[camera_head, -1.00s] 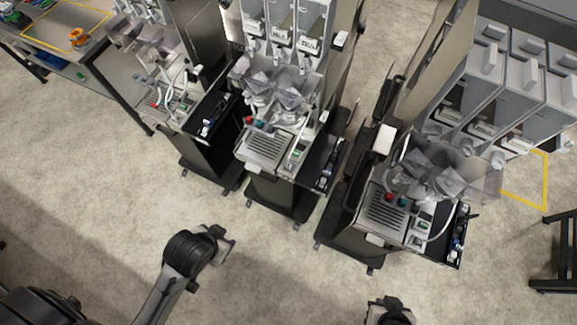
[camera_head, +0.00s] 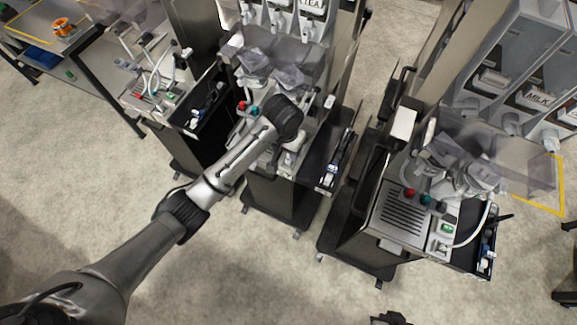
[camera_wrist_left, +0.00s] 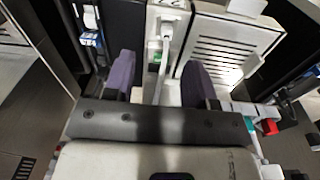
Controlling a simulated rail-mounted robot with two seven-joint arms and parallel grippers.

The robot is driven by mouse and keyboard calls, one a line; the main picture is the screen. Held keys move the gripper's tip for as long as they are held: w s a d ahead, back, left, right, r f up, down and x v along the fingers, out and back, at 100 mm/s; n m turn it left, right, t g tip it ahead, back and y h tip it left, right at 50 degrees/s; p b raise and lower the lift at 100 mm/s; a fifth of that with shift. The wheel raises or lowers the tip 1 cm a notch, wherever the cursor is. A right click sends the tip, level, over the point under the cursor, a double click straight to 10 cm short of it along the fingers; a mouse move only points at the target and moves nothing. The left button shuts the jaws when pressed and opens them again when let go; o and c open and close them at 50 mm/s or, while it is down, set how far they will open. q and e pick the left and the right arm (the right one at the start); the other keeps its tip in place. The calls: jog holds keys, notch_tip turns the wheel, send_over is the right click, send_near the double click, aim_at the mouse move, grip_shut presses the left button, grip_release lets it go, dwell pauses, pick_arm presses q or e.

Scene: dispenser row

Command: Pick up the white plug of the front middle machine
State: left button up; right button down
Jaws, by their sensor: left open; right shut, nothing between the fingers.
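The middle machine (camera_head: 262,205) stands in the centre of the head view, its front panel largely covered by my left arm. In the left wrist view a white plug (camera_wrist_left: 167,29) sits on that panel, and its white cable (camera_wrist_left: 160,72) runs down between my fingers. My left gripper (camera_wrist_left: 158,82) is open over the panel, one finger on each side of the cable; contact cannot be told. In the head view this gripper (camera_head: 292,145) is mostly hidden by its own wrist. My right gripper (camera_head: 390,318) is shut and empty, barely showing at the bottom edge.
A slotted drip tray (camera_wrist_left: 235,45) lies right of the plug in the wrist view, with a red button (camera_wrist_left: 270,127) below it. Similar machines stand to the left (camera_head: 165,85) and right (camera_head: 400,225). A dark side tray (camera_head: 335,165) flanks the panel. The floor in front is clear.

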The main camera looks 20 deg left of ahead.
aim_at(288, 158)
pick_arm(q)
jog(key=shift+n, duration=0.3)
jog(key=w+f, duration=0.1)
jog(key=f, duration=0.3)
jog(key=w+f+b, duration=0.1)
jog(key=f, duration=0.3)
jog(key=w+f, duration=0.1)
jog(key=f, duration=0.3)
jog(key=shift+w+a, duration=0.15)
jog(key=shift+a, duration=0.25)
jog(key=shift+c, duration=0.5)
grip_shut()
